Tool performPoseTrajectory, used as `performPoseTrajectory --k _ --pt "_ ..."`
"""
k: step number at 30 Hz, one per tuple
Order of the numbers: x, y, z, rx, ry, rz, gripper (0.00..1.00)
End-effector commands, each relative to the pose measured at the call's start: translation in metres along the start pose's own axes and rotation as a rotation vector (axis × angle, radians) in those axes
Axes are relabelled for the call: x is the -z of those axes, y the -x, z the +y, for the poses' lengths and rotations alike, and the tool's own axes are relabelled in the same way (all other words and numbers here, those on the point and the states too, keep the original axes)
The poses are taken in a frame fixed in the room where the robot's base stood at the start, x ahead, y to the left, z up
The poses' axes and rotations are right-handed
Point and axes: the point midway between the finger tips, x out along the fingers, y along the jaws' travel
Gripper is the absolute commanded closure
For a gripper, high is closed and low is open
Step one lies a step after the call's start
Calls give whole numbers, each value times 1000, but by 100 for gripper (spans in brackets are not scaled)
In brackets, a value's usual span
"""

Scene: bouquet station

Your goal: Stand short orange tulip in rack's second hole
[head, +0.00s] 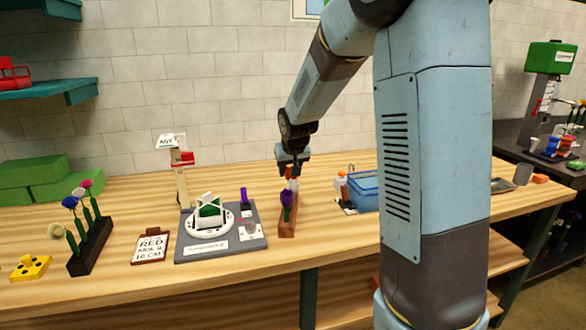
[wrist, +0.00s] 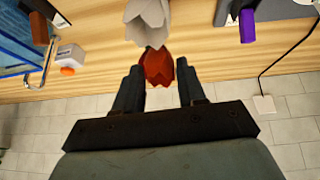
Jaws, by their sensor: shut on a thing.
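The orange-red tulip (wrist: 159,68) is between the two fingers of my gripper (wrist: 159,76) in the wrist view, and the gripper is shut on it. Its stem is hidden. In the head view my gripper (head: 292,160) is low over a narrow wooden rack (head: 287,230). A purple tulip (head: 287,200) stands at the near part of this rack. A white tulip (wrist: 147,22) is just beyond the orange one in the wrist view. The rack's holes are hidden or too small to tell.
A grey board with a white dial (head: 210,223) lies left of the wooden rack. A blue bin (head: 366,192) is to its right. A black rack (head: 90,247) with several flowers and a clipboard (head: 150,246) are at the left. The bench front right of the wooden rack is clear.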

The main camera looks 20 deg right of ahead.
Motion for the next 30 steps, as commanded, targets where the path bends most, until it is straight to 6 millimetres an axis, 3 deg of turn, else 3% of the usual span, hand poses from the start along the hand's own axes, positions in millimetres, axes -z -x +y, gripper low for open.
performPoseTrajectory --k 30 --pt "-4 -6 0 0 -1 -1 75"
